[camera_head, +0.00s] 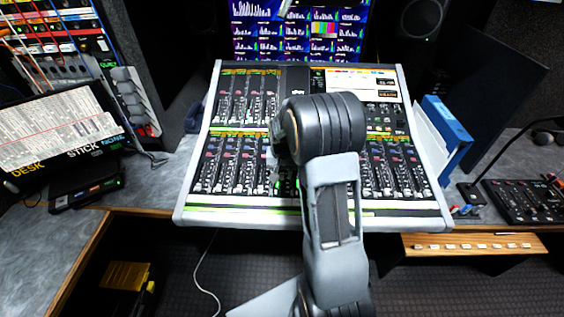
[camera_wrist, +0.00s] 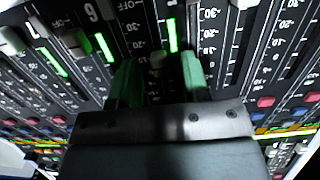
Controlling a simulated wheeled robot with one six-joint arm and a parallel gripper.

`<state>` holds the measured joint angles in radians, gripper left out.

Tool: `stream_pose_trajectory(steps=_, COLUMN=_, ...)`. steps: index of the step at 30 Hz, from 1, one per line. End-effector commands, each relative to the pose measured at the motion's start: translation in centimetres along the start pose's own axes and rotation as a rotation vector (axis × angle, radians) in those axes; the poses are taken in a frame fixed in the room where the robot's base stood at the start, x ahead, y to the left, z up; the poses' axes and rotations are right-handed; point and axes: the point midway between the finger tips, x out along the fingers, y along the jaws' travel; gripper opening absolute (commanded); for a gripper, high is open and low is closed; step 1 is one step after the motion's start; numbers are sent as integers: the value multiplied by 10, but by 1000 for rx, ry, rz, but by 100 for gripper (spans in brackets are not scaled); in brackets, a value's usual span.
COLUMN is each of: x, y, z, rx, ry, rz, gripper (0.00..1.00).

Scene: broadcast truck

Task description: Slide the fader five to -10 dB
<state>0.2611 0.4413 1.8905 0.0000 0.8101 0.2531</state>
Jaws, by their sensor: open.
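The mixing console (camera_head: 190,212) fills the middle of the head view, with rows of faders. My gripper (camera_head: 276,152) is low over the lower fader bank, its fingertips mostly hidden behind my arm.
Neighbouring fader caps stand close to the left (camera_wrist: 76,42) and farther left (camera_wrist: 12,42). Another cap (camera_wrist: 243,4) is at the upper right. Coloured buttons (camera_wrist: 265,102) lie lower right. Monitors (camera_head: 298,40) stand behind the console; a blue binder (camera_head: 447,130) stands at its right.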

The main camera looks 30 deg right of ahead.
Motion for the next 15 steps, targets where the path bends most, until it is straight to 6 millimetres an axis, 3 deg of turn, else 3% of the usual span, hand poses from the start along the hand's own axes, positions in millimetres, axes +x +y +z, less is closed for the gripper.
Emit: stream_pose_trajectory(steps=15, x=-98, y=0, z=-1, rx=0, ry=5, rz=-1, gripper=43)
